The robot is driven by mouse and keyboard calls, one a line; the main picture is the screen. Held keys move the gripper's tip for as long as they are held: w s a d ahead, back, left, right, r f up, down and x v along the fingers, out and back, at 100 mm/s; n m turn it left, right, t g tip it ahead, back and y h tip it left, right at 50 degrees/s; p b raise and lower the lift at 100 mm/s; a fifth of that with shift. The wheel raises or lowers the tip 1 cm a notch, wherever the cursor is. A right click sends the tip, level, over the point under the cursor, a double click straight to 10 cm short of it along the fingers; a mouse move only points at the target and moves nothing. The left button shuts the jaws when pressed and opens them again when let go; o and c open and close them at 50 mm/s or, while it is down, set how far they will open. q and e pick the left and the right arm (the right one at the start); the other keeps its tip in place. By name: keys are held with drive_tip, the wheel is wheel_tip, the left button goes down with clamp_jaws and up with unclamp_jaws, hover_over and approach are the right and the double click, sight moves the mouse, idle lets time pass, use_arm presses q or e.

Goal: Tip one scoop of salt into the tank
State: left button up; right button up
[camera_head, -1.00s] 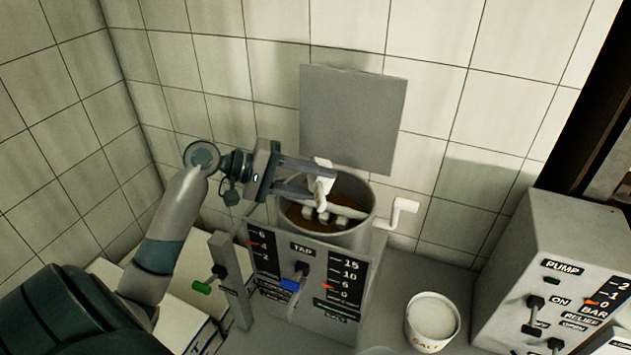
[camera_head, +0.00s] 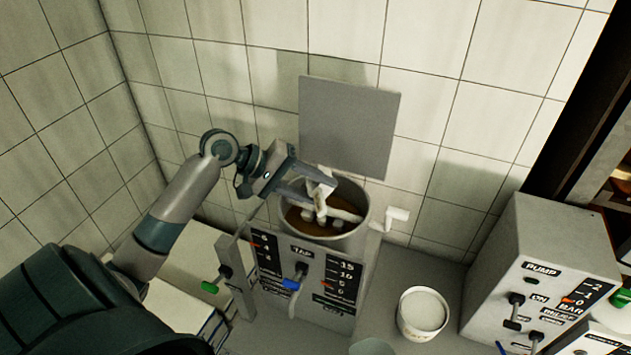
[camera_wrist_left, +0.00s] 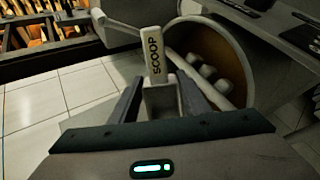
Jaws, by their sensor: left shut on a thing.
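The tank (camera_head: 337,236) is a round grey vessel with brown liquid and white paddle parts inside. My left gripper (camera_head: 305,186) reaches in from the left over the tank's rim. It is shut on the white scoop (camera_head: 321,183), which is over the tank opening. In the left wrist view the scoop's handle (camera_wrist_left: 153,52), marked SCOOP, stands up between the fingers (camera_wrist_left: 160,95), beside the tank's mouth (camera_wrist_left: 208,45). Whether the scoop holds salt cannot be told. The salt tub (camera_head: 422,312), a white pot with white contents, stands right of the tank. My right gripper is not in view.
A white crank (camera_head: 397,216) sticks out at the tank's right. A panel with a blue-handled tap lever (camera_head: 293,284) is on its front. A grey lid (camera_head: 348,125) stands up behind.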

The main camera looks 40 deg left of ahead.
use_arm(q)
drive_tip(key=shift+r+p, duration=0.25)
drive_tip(key=shift+p, duration=0.1)
drive_tip(key=shift+w+g+y, duration=0.1)
drive_tip(key=shift+g+y, duration=0.2)
drive_tip(key=shift+g, duration=0.1)
drive_tip(key=g+y, duration=0.3)
drive_tip(key=shift+w+d+r, duration=0.3)
drive_tip(key=shift+r, duration=0.05)
drive_tip(key=shift+w+d+g+y, duration=0.25)
drive_tip(key=shift+g+y, duration=0.25)
drive_tip(key=shift+y, duration=0.2)
drive_tip(key=shift+w+d+r+g+y, duration=0.1)
drive_tip(key=shift+w+d+g+y, duration=0.05)
drive_tip(key=shift+g+y, duration=0.5)
drive_tip(key=shift+w+d+r+g+y, duration=0.1)
drive_tip(key=shift+d+g+y, duration=0.05)
drive_tip(key=shift+g+y, duration=0.45)
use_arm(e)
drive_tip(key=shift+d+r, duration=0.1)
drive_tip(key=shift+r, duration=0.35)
use_arm(q)
drive_tip(key=shift+f+y, duration=0.1)
drive_tip(key=shift+y, duration=0.15)
